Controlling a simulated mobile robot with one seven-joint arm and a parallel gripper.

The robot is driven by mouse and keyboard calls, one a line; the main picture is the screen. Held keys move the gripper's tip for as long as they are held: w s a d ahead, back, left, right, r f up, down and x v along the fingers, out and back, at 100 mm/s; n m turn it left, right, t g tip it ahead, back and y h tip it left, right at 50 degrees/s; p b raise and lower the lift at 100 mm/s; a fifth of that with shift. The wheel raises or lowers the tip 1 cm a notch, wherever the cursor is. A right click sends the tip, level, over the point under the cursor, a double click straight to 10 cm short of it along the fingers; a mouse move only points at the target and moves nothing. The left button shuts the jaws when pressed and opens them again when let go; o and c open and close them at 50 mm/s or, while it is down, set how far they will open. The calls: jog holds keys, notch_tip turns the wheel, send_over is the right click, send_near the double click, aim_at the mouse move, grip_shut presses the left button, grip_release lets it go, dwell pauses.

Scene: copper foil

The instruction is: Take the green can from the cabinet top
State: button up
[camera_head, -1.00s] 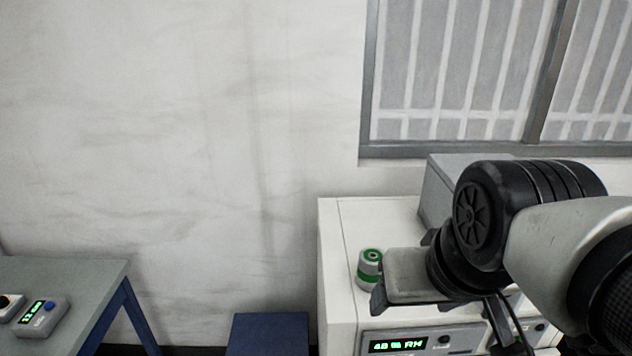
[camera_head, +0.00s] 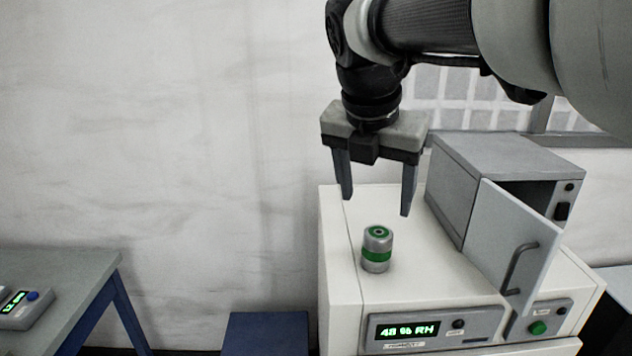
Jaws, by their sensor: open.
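The green can (camera_head: 377,250) is a small grey cylinder with a green band and a green ring on its top. It stands upright on the white cabinet top (camera_head: 345,222), near the left front part. My gripper (camera_head: 376,205) points down above the can and looks a little behind it. Its two fingers are spread apart, with nothing between them. The gripper and the can do not touch. The whole can is visible.
A grey box (camera_head: 475,180) with its door (camera_head: 510,245) ajar stands on the cabinet right of the can. A lit humidity display (camera_head: 408,331) is on the cabinet front. A grey table (camera_head: 60,285) and a blue block (camera_head: 266,332) are at left.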

aim_at(378, 236)
jog(key=shift+n, duration=0.3)
jog(key=b+x, duration=0.1)
jog(key=x, duration=1.1)
jog(key=shift+w+d+b, duration=0.15)
jog(key=shift+w+b, duration=0.05)
jog(key=shift+b, duration=0.2)
jog(key=shift+b+x, duration=0.5)
jog(key=shift+x, duration=2.2)
jog(key=shift+s, duration=0.1)
jog(key=shift+c, duration=0.3)
jog(key=c, duration=1.3)
